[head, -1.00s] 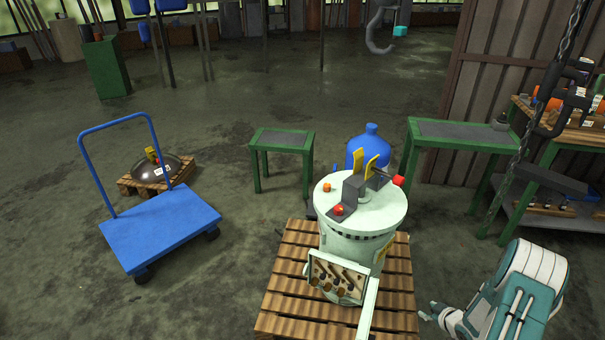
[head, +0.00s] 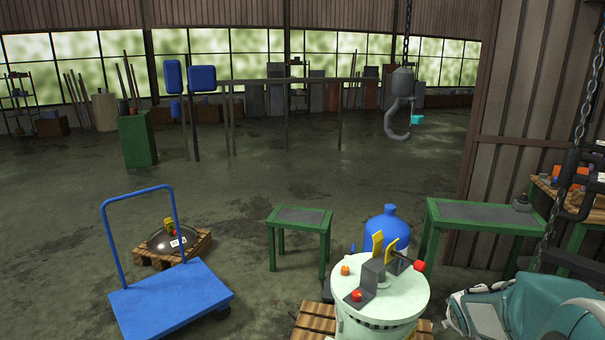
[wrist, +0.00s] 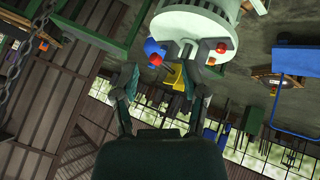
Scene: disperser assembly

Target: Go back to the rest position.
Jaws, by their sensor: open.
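My gripper (wrist: 160,88) shows in the wrist view with its two dark fingers apart and nothing between them. My white and teal arm (head: 535,308) fills the lower right corner of the head view; its fingertips cannot be made out there. The disperser, a pale green drum (head: 385,305), stands on a wooden pallet (head: 318,318) at the bottom of the head view. On its lid are yellow plates (head: 377,244) and red knobs (head: 356,295). In the wrist view the drum (wrist: 195,25) appears upside down beyond the fingers, apart from them as far as I can tell.
A blue cart (head: 170,302) stands at left beside a dark dome (head: 172,240) on a small pallet. Green tables (head: 300,217) (head: 485,214) and a blue bottle (head: 387,232) stand behind the drum. A chain (head: 585,90) hangs at right.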

